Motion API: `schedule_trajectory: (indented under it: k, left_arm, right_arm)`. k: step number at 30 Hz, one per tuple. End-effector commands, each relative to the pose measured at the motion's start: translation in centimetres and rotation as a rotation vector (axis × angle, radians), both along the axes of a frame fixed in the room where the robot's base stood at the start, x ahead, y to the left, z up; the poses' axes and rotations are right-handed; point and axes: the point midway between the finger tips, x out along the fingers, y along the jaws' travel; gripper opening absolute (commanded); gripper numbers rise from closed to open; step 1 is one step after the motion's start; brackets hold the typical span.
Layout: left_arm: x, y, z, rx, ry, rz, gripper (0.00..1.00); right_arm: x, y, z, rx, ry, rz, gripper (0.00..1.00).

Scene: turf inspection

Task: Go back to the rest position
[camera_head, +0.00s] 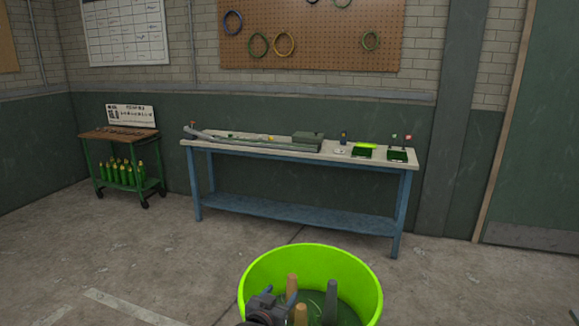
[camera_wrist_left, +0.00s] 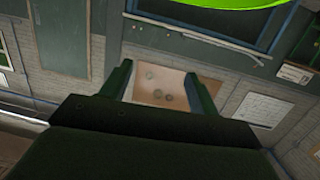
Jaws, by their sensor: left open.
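My left gripper (camera_head: 268,306) is at the bottom of the head view, in front of the left part of a bright green tub (camera_head: 368,277). In the left wrist view its two fingers (camera_wrist_left: 160,82) stand apart with nothing between them; the pegboard on the wall shows in the gap. The tub's rim also shows at the top right of the left wrist view (camera_wrist_left: 240,4). Tan and grey upright handles (camera_head: 331,300) stand in the tub; my gripper hides part of it. My right gripper is not in view.
A blue-legged workbench (camera_head: 225,150) stands along the wall with a grey tool, a box and small dark green trays (camera_head: 397,155) on it. A green cart (camera_head: 120,134) with several green bottles stands at the left. The concrete floor between tub and bench is clear.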

Motion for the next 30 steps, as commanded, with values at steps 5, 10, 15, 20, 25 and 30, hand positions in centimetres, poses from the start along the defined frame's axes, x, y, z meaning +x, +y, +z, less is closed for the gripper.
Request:
schedule_trajectory:
  k: [5,10,15,20,25,30]
  left_arm:
    - [-0.3,0.0,-1.5,0.017,0.08,-0.005,0.61]
    - [-1.0,0.2,-2.4,0.042,0.161,-0.008,0.61]
    - [-2.3,0.6,-2.5,0.068,0.245,-0.008,0.61]
    - [-3.8,1.4,-1.8,0.098,0.326,0.001,0.61]
    - [-6.7,2.9,-1.5,0.134,0.424,0.018,0.61]
    - [-11.9,5.0,-3.5,0.172,0.558,0.044,0.61]
  right_arm:
    - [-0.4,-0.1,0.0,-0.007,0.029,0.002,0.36]
    - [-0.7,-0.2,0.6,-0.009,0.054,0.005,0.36]
    - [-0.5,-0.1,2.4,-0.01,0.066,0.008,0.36]
    - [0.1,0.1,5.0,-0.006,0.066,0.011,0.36]
    - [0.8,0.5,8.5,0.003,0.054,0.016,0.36]
    - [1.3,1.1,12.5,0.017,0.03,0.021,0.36]
